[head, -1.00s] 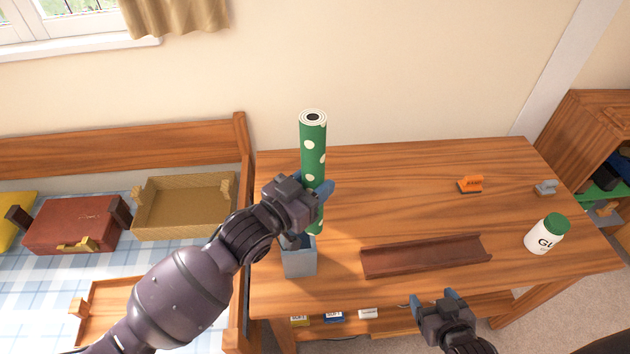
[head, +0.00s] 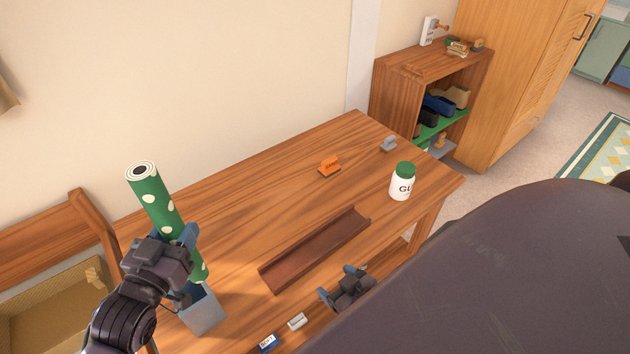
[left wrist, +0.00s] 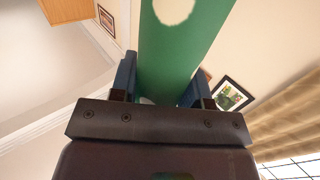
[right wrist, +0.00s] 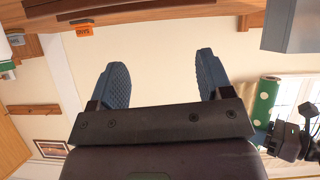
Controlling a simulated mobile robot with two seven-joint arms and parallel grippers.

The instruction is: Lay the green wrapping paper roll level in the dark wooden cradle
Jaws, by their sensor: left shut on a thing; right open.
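The green wrapping paper roll (head: 151,196) with white dots stands roughly upright at the left end of the table. My left gripper (head: 178,245) is shut around its lower part; the roll also fills the gap between the fingers in the left wrist view (left wrist: 185,50). In the right wrist view the roll (right wrist: 266,98) shows a gap between its lower end and the grey-blue box. The dark wooden cradle (head: 315,250) lies empty on the table, right of the roll. My right gripper (head: 347,282) is open and empty by the cradle's near side.
The open grey-blue box (head: 203,312) stands below the roll. A glue jar (head: 402,183), an orange stamp-like block (head: 329,168) and a grey one (head: 388,145) stand beyond the cradle. A shelf unit (head: 400,95) adjoins the far table end.

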